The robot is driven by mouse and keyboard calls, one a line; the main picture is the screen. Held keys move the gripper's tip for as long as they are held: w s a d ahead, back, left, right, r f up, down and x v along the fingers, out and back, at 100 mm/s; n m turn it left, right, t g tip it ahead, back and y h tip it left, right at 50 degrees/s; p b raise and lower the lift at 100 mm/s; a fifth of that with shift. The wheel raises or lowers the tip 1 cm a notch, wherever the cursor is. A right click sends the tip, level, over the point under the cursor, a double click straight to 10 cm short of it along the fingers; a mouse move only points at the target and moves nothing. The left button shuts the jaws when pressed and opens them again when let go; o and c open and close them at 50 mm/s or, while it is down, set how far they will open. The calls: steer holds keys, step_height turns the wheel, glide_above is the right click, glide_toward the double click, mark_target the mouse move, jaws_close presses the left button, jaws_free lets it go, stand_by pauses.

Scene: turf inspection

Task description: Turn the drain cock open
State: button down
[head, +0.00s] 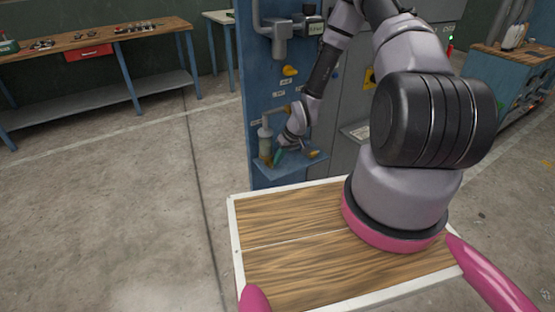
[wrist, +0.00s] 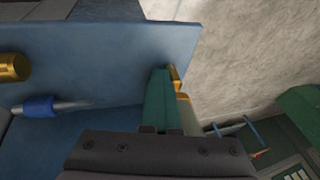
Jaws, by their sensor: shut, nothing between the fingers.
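My gripper (head: 279,157) is at the small blue shelf on the front of the blue panel, beside a pale upright cylinder (head: 265,143). In the wrist view its green fingers (wrist: 160,75) are together, with nothing seen between them. A small brass-coloured piece (wrist: 175,77) shows right beside and partly behind the fingertips; it may be the drain cock. I cannot tell whether the fingers touch it, nor how its handle is turned. In the head view my wrist and fingers hide this spot.
The blue shelf (wrist: 105,45) carries a brass cylinder (wrist: 14,67) and a blue-sleeved metal tool (wrist: 40,106). A yellow handle (head: 290,71) is higher on the panel. A workbench (head: 90,42) stands at left. The floor between is clear.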

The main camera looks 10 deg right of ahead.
steer(key=shift+w+d+f, duration=0.1)
steer(key=shift+d+f, duration=0.15)
steer(key=shift+f, duration=0.25)
steer(key=shift+d+f, duration=0.15)
steer(key=shift+f, duration=0.15)
steer(key=shift+d+f, duration=0.2)
steer(key=shift+f, duration=0.15)
steer(key=shift+a+r, duration=0.1)
steer(key=shift+a, duration=0.05)
stand_by(0.4)
